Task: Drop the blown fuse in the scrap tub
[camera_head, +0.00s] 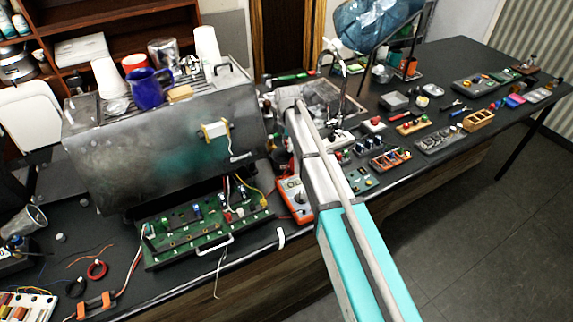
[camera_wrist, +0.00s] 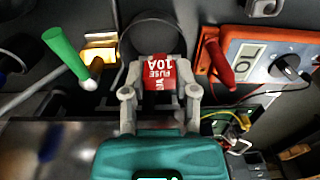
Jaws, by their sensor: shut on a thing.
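In the wrist view my gripper (camera_wrist: 160,88) is shut on a red fuse (camera_wrist: 160,72). The fuse is a small block with white lettering that reads FUSE and 10A, upside down in the picture. One grey finger presses on each side of it. A dark round shape with a thin rim (camera_wrist: 136,32) lies beyond the fuse; I cannot tell whether it is the scrap tub. In the head view my arm reaches over the bench beside the brewer (camera_head: 165,150), and I cannot make out the gripper or the fuse there.
An orange multimeter (camera_head: 293,197) stands right of the brewer; it also shows in the wrist view (camera_wrist: 262,52). A green circuit tray (camera_head: 205,230) with wires is in front of the brewer. A green-handled tool (camera_wrist: 66,54) is left of the fuse. Small parts crowd the bench at right.

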